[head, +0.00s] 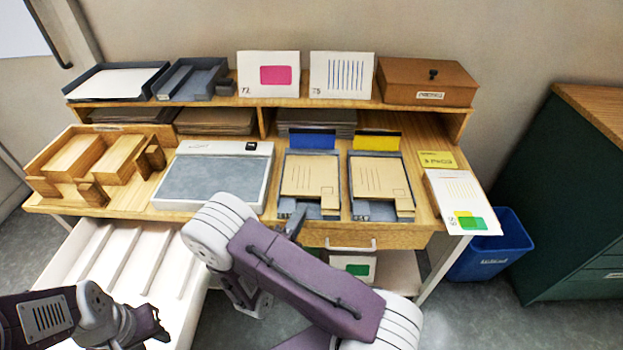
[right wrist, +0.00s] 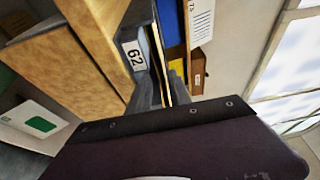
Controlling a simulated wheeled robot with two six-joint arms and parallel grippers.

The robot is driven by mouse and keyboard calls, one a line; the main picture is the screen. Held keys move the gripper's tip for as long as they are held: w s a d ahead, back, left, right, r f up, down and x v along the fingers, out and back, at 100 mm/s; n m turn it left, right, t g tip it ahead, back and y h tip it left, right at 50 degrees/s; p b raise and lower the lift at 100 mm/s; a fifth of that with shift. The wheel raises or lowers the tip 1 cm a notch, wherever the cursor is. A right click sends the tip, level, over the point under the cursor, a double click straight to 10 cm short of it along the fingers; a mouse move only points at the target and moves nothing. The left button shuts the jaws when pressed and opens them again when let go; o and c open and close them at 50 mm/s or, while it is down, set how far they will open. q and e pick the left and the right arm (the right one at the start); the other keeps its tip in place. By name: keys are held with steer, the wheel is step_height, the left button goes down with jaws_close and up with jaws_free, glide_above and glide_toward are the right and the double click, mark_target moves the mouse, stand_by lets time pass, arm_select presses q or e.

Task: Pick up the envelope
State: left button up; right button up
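Two tan envelopes lie in grey trays on the desk, the left one (head: 310,176) in front of a blue card and the right one (head: 381,178) in front of a yellow card. My right gripper (head: 293,222) is at the front edge of the left tray, low beside that envelope. In the right wrist view its two fingers (right wrist: 164,90) stand apart at the front of a tray labelled 62 (right wrist: 133,57). A thin pale edge runs between them; I cannot tell whether they touch it.
A grey-topped white device (head: 212,178) and a wooden organizer (head: 62,160) stand to the left. An open white drawer (head: 120,275) juts out below. A card with coloured squares (head: 458,200) lies at the desk's right end. A blue bin (head: 490,250) stands beside the desk.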

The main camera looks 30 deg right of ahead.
mark_target(312, 195)
steer(key=b+x, duration=0.1)
steer(key=x, duration=0.7)
steer(key=shift+s+d+f, duration=0.15)
steer(key=shift+s, duration=0.05)
jaws_close()
